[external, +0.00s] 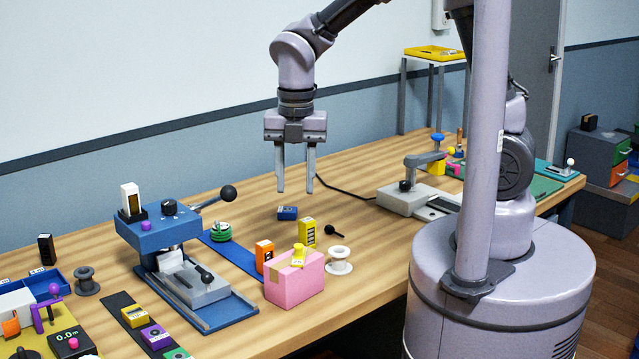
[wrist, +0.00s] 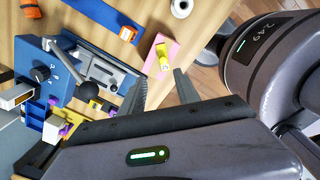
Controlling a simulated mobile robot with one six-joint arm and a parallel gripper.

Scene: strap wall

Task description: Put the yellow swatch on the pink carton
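The pink carton (external: 292,284) stands on the table near its front edge, and shows in the wrist view (wrist: 154,51). A yellow knobbed piece with a pale label (external: 299,256) sits on its top. A flat yellow piece with a dark face (external: 134,316) lies on a black strap at front left; a yellow block with a dark label (external: 307,233) stands behind the carton. I cannot tell which yellow piece is the swatch. My gripper (external: 296,190) is open and empty, above the table behind the carton. Its fingers also show in the wrist view (wrist: 161,85).
A blue press with a lever (external: 165,235) stands left of the carton. An orange block (external: 264,256) stands just left of the carton, a white spool (external: 338,266) to its right. A blue block (external: 287,213) lies behind. Purple and green pieces share the black strap.

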